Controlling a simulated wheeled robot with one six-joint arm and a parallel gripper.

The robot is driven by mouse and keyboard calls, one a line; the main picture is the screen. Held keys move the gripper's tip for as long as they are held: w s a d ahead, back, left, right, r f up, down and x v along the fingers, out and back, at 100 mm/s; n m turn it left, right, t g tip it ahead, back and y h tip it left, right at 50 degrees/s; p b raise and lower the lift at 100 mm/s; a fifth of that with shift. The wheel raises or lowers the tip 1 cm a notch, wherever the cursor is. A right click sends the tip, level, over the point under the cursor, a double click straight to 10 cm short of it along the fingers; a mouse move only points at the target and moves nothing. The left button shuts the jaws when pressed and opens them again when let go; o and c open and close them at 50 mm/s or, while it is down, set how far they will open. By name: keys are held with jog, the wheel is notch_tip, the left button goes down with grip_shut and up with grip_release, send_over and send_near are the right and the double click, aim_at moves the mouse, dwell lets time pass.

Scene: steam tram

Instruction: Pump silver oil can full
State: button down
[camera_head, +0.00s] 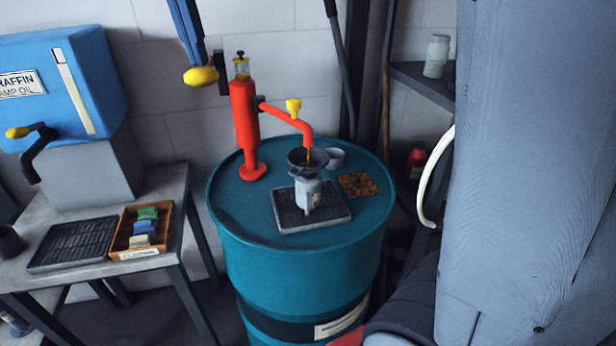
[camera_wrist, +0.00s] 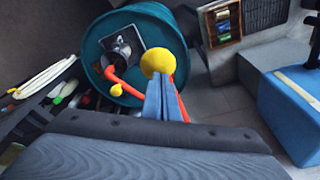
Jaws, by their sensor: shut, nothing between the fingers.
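The silver oil can (camera_head: 308,194) stands upright on a black drip tray (camera_head: 287,219) on the teal drum (camera_head: 300,285). A dark funnel (camera_head: 297,157) sits in its mouth, under the spout of the red pump (camera_head: 246,130). A thin amber stream shows between spout and funnel. The level inside the can is hidden. The pump has a yellow tap knob (camera_head: 293,105) and a yellow handle knob (camera_head: 200,76). My gripper (camera_head: 194,60) is shut and empty, its tips at the handle knob, which also shows in the wrist view (camera_wrist: 157,61). I cannot tell if they touch.
A blue paraffin tank (camera_head: 60,85) with a crank stands on a side table at left. A wooden box (camera_head: 128,226) of coloured items and a black mat (camera_head: 73,243) lie before it. A small grey cup (camera_head: 335,157) and brown mat (camera_head: 358,185) are on the drum.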

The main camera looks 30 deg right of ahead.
jog(key=shift+f+b, duration=2.35)
jog(key=shift+f, duration=2.75)
notch_tip(320, 180, up, 15)
jog(key=p, duration=1.4)
jog(key=shift+r, duration=0.2)
jog(key=shift+f, duration=0.1)
jog(key=shift+f+b, duration=2.05)
jog(key=shift+f, duration=1.7)
jog(key=shift+r+p, duration=3.35)
jog(key=shift+r, duration=0.5)
